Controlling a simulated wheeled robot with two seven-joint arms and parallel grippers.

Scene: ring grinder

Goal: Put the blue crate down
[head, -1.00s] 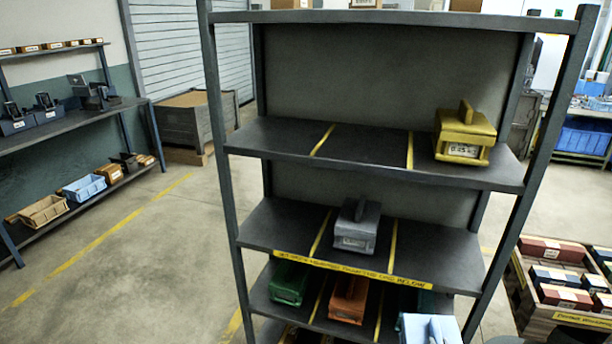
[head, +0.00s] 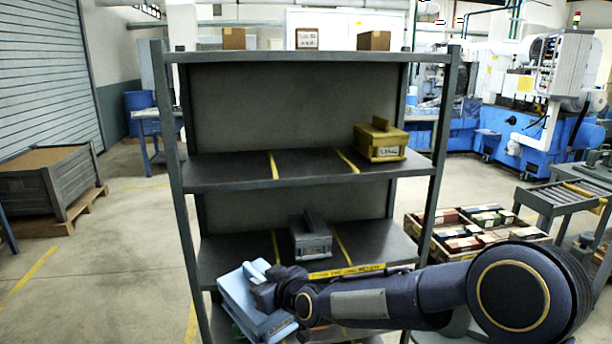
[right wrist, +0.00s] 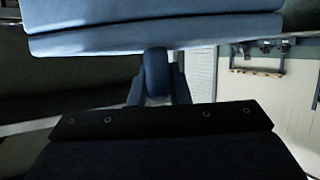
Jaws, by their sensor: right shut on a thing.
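The light blue crate (head: 254,306) is in the head view at the lower middle, tilted, in front of the shelf rack's left side. My right gripper (head: 268,288) is shut on the crate's handle. In the right wrist view the crate (right wrist: 150,30) fills the top, with my right gripper (right wrist: 155,85) closed at its handle. The crate hides part of the lower shelves. I cannot tell whether it touches a shelf. My left gripper is not in view.
The dark shelf rack (head: 228,176) holds a yellow crate (head: 382,144) at upper right and a grey crate (head: 311,240) in the middle of the shelf below. The left bay of that shelf (head: 225,258) is bare. A wooden pallet box (head: 440,246) of parts stands at right.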

